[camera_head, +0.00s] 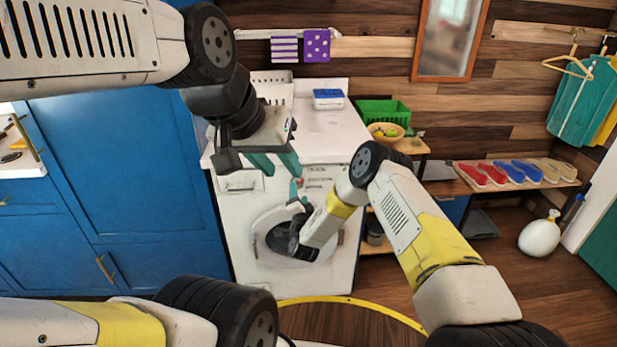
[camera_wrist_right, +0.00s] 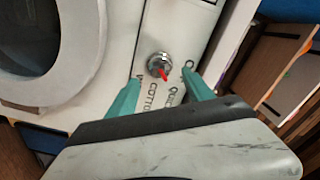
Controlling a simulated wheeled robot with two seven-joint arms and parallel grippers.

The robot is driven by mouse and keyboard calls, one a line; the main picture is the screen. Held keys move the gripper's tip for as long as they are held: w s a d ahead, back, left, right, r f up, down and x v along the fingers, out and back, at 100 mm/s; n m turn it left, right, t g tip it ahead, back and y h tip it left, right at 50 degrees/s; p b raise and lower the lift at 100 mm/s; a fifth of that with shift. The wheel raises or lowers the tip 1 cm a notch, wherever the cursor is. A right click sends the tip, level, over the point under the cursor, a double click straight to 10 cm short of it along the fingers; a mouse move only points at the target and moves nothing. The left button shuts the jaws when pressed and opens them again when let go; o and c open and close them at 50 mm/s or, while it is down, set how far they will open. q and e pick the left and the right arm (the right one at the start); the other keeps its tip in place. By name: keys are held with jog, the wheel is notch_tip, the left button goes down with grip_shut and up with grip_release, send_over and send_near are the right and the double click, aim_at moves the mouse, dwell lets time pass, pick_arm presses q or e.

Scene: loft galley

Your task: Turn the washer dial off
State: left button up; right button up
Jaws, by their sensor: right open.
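The white washer (camera_head: 238,228) stands below the white counter, with its control panel at the top and a round door below. In the right wrist view the dial (camera_wrist_right: 157,62) is a round metal knob with a red pointer (camera_wrist_right: 163,75) directed down and slightly right. Printed words, COTTON and one starting with QU, lie around it. My right gripper (camera_wrist_right: 162,78) is open, its teal fingers on either side of and just short of the dial. In the head view this gripper (camera_head: 298,190) is at the panel and largely hides the dial. My left gripper (camera_head: 275,162) is open and empty before the counter edge.
A blue and white box (camera_head: 328,98) and a white rack stand on the counter. A green crate (camera_head: 383,112) and a bowl of fruit (camera_head: 386,131) are to the right. Blue cabinets (camera_head: 120,170) stand left. Shoes (camera_head: 520,173) line a low shelf at right.

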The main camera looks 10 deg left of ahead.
aim_at(298, 185)
jog(key=shift+x, duration=2.65)
grip_shut()
